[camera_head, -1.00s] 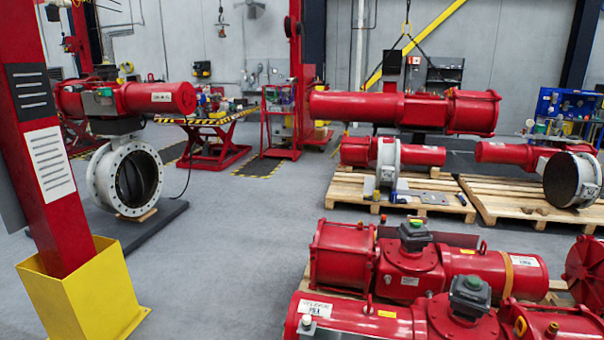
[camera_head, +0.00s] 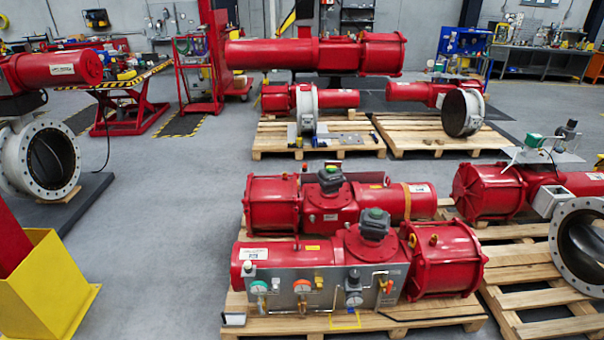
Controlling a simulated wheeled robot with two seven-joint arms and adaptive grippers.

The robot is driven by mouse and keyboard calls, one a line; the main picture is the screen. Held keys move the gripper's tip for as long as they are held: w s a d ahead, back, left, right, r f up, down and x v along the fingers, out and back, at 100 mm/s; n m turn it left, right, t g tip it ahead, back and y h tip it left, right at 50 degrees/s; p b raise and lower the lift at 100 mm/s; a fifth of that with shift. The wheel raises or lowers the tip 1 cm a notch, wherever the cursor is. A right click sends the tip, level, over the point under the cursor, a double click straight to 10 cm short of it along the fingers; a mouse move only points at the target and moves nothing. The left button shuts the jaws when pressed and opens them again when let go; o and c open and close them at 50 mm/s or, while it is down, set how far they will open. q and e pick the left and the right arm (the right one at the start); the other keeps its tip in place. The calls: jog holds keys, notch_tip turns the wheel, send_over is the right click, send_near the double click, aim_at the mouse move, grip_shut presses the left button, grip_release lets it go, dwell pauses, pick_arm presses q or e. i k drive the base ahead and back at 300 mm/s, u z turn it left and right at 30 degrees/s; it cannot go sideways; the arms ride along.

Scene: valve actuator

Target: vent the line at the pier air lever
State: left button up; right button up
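Neither of my grippers shows in the head view. I cannot make out an air lever for certain. A red post (camera_head: 10,240) in a yellow base (camera_head: 48,290) stands at the left edge, mostly cut off. In the lower middle, a red actuator (camera_head: 440,262) lies on a pallet. Its grey control panel (camera_head: 325,292) carries several gauges, small fittings and an orange part (camera_head: 387,286). Whether any of these is a lever is too small to tell.
A wooden pallet (camera_head: 465,312) holds the front actuators. A second pallet (camera_head: 530,300) is at the right with a red actuator (camera_head: 490,190) and a flanged valve (camera_head: 582,245). A valve (camera_head: 42,158) stands at left. Grey floor (camera_head: 170,215) is clear between them.

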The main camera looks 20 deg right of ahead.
aim_at(390, 282)
jog(key=z, duration=1.75)
jog(key=i, duration=1.25)
jog(key=u, duration=0.7)
